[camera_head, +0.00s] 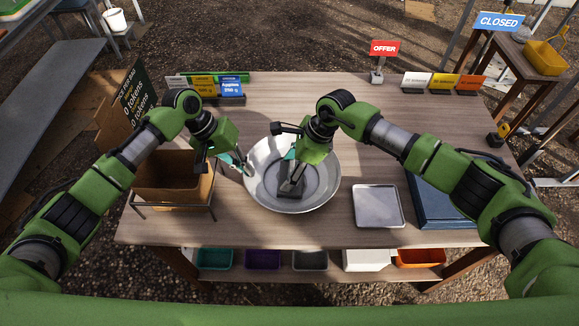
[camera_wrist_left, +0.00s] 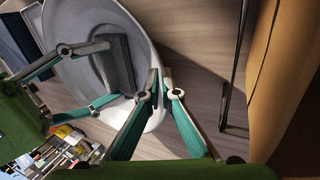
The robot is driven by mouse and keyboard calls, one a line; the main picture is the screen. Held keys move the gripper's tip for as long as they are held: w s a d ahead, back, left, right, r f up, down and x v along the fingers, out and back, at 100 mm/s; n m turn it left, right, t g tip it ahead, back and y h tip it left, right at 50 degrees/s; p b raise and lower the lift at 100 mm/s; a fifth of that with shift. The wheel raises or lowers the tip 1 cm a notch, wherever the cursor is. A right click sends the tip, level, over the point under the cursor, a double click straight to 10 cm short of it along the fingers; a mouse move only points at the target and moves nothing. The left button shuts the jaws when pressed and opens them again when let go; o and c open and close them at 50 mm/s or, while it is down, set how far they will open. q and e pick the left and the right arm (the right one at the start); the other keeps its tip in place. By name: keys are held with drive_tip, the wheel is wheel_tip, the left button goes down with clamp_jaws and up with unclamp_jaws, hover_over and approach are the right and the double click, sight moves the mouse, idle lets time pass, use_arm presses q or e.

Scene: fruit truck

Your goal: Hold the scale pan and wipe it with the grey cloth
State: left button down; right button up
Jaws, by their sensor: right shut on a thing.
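The round metal scale pan (camera_head: 322,172) stands on the wooden table in front of me, and its rim also shows in the left wrist view (camera_wrist_left: 160,112). The dark grey cloth (camera_head: 291,188) is a flat piece inside the pan, also seen in the left wrist view (camera_wrist_left: 121,62). My right gripper (camera_head: 290,178) is shut on the cloth, low over the pan's floor. My left gripper (camera_head: 244,168) is at the pan's left rim. Its fingertips (camera_wrist_left: 164,82) are close together at the rim, one on the inner side; whether they pinch it is unclear.
A brown box (camera_head: 172,196) stands left of the pan on a wire stand. A square metal tray (camera_head: 378,206) and a blue case (camera_head: 437,203) lie to the right. Price signs (camera_head: 205,86) and a red offer sign (camera_head: 384,48) line the back edge. The table behind the pan is clear.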

drive_tip(key=shift+s, duration=0.5)
drive_tip(key=shift+w, duration=1)
drive_tip(key=shift+r, duration=0.1)
drive_tip(key=shift+s, duration=0.9)
drive_tip(key=shift+w, duration=0.1)
